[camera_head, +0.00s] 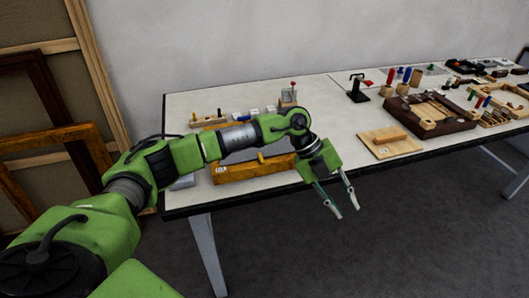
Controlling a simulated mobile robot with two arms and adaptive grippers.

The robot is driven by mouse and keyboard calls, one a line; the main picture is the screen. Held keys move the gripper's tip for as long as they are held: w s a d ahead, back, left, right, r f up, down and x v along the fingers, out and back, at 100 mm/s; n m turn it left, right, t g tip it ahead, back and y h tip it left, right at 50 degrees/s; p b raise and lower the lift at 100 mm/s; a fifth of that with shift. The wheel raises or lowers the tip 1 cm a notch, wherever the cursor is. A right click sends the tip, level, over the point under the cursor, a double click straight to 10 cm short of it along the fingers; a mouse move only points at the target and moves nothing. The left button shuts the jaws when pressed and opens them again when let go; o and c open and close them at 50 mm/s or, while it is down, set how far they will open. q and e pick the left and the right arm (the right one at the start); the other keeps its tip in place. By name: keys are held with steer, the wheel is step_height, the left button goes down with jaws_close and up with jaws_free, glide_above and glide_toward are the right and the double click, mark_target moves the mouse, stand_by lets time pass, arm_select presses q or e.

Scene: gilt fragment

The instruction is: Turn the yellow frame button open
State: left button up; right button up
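A golden-brown wooden frame (240,173) lies near the front left edge of the table, with a small white label on its front left. A small yellow piece (261,158), which looks like the frame button, is on the frame's front bar. Its exact turn is too small to tell. My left arm crosses over the frame and hides part of its back and right side. My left gripper (347,211) is right of the frame, past the table's front edge, pointing down. Its two fingers are apart with nothing between them. My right gripper is not in view.
The pale table (310,112) has a dark edge. Behind the frame are a wooden rack (208,120) and a small red-topped stand (288,95). To the right are a wooden board (390,143), a black stand (357,90) and a dark tray (425,125). Large frames lean at left.

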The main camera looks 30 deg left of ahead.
arm_select(q)
steer(key=a+r+t+y, duration=0.1)
steer(key=a+r+y, duration=0.45)
steer(key=a, duration=0.55)
steer(key=n+t+y+p, duration=0.2)
steer(key=n+y, duration=0.1)
steer(key=y, duration=0.3)
glide_toward(261, 157)
steer(key=p+x, duration=0.3)
steer(key=x, duration=0.5)
steer(key=shift+c, duration=0.4)
jaws_close()
